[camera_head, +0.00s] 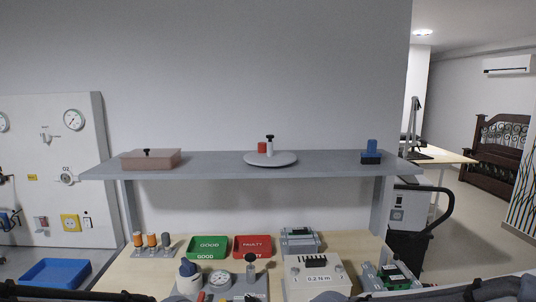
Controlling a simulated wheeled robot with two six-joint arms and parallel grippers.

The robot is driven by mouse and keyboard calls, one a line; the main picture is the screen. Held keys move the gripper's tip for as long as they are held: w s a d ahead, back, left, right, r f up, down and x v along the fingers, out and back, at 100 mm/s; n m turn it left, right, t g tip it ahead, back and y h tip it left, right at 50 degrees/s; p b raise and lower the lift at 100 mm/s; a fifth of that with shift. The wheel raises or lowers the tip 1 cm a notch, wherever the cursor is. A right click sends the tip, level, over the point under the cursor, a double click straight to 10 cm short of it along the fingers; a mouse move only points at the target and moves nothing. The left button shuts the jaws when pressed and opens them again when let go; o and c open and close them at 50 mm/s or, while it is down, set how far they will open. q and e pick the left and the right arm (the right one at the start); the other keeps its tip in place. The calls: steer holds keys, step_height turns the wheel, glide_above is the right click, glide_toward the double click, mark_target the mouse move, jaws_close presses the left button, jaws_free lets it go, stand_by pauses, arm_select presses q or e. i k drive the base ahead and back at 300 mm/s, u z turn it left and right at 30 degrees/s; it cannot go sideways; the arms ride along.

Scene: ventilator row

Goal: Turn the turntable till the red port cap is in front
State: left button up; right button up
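The turntable (270,160) is a round light-grey disc on the grey shelf (215,164), right of the shelf's middle. The red port cap (262,147) stands upright on it, left of centre and toward the back. A white post with a black knob (270,143) stands just right of the cap. Whether the two touch cannot be told. Neither of my grippers is in view. Only dark parts of my arms show along the bottom edge, far from the turntable.
A pinkish-brown box (150,160) sits on the shelf's left and a blue-black block (371,152) on its right. The shelf is clear beside the turntable. Below, the wooden worktop holds a green tray (208,248), a red tray (252,247) and several devices.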

mark_target(271, 157)
steer(key=k, duration=0.6)
steer(key=z, duration=0.2)
steer(key=i, duration=1.6)
steer(key=u, duration=0.75)
